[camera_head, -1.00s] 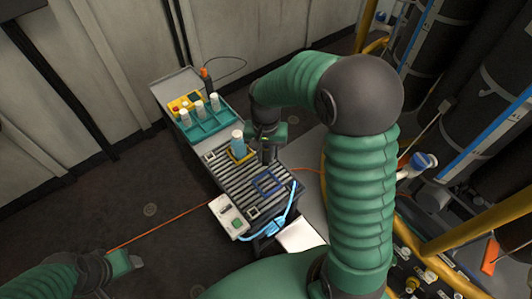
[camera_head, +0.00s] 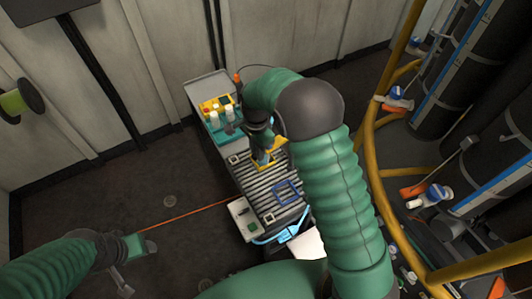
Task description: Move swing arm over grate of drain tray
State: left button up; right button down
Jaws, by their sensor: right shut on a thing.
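The drain tray's grate (camera_head: 266,186) is a dark, slatted top on a grey bench in the middle of the view. My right gripper (camera_head: 262,158) points down over the upper part of the grate, beside a yellow square frame (camera_head: 279,147). It is shut on a light-blue cylinder (camera_head: 263,161), mostly hidden by the fingers. I cannot tell whether the cylinder touches the grate. I cannot make out a separate swing arm. My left gripper (camera_head: 137,266) is at the lower left, open and empty, away from the bench.
A teal rack (camera_head: 216,135) with white-capped bottles stands at the bench's far end by a yellow box (camera_head: 217,103). A blue square frame (camera_head: 287,192) lies on the grate. A white control box (camera_head: 242,218) is at the near side. Yellow rails (camera_head: 372,165) and dark tanks stand right.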

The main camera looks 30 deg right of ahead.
jog(key=shift+w+a+m+p, duration=0.2)
jog(key=shift+w+m+p, duration=0.3)
jog(key=shift+w+m, duration=0.65)
jog(key=shift+w, duration=0.25)
jog(key=c, duration=1.3)
grip_release()
notch_tip(320, 180, up, 17)
jog(key=shift+f, duration=0.15)
jog(key=shift+n, duration=0.25)
